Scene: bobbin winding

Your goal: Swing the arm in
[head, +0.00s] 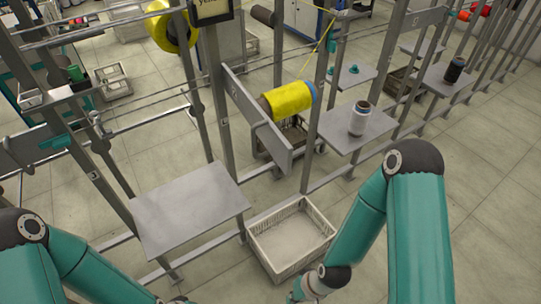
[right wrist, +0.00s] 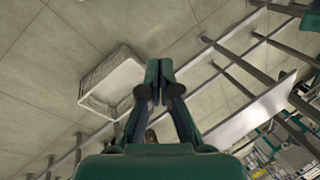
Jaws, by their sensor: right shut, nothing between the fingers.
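The grey swing arm (head: 247,107) is a long flat bar on the frame in the middle of the head view. It slants from upper left to lower right.
An empty white crate (head: 259,243) stands on the floor below the frame. A bare grey shelf (head: 189,207) is at left. Upright posts (head: 192,85) and rails stand around the bar.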

